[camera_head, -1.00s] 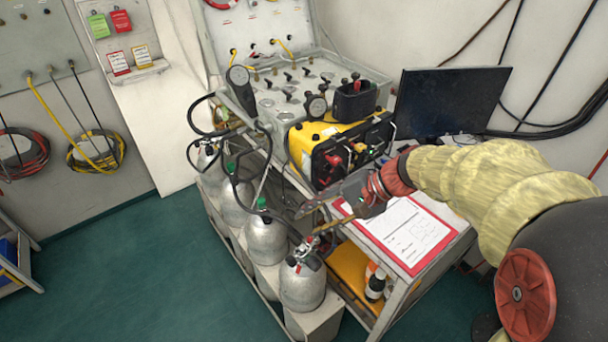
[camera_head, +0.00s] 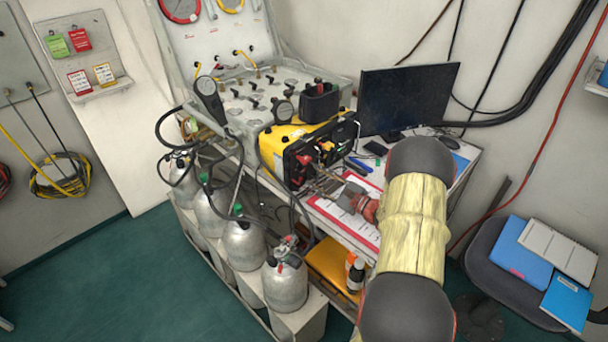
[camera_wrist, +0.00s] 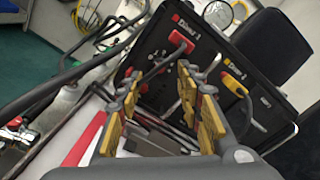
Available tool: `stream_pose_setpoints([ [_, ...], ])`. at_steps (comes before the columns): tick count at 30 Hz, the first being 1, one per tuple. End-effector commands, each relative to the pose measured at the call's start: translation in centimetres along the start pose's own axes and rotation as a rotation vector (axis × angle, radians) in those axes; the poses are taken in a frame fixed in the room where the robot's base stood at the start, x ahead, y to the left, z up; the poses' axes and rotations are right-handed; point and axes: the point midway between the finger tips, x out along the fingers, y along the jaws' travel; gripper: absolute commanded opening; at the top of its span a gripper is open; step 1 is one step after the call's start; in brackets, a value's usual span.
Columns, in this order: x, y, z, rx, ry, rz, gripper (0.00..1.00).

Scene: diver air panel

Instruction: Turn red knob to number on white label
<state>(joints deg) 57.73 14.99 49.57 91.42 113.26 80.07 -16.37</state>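The yellow and black case (camera_head: 283,138) stands on the bench, its black front panel (camera_wrist: 152,45) facing my gripper. A red fitting (camera_head: 304,160) is on this panel; the wrist view shows it as a red block (camera_wrist: 181,41) by the printed word "Diver". A yellow fitting (camera_wrist: 235,84) is to its right. I cannot tell whether the red fitting is a turning knob, and I cannot make out a numbered white label. My gripper (camera_head: 322,183) is in front of the panel. Its yellow-padded fingers (camera_wrist: 160,90) are apart, with nothing visibly held between them.
A red clipboard with paper (camera_head: 350,228) lies below my gripper. A monitor (camera_head: 408,97) stands behind on the right. Several grey cylinders (camera_head: 285,285) stand at the left side of the bench. A chair with blue folders (camera_head: 520,255) is at the right.

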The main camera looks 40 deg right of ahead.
Motion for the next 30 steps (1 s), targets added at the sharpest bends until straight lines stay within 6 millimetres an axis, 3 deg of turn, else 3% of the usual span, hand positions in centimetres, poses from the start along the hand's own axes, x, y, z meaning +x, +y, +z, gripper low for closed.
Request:
stream_pose_setpoints([
  [3,2.0,0.2,-0.1,-0.001,-0.002,0.003,0.36],
  [10,4.4,0.2,0.0,0.000,-0.001,0.003,0.36],
  [20,4.8,0.0,0.1,0.000,0.000,0.002,0.36],
  [30,4.7,0.1,0.1,0.000,-0.001,0.002,0.18],
])
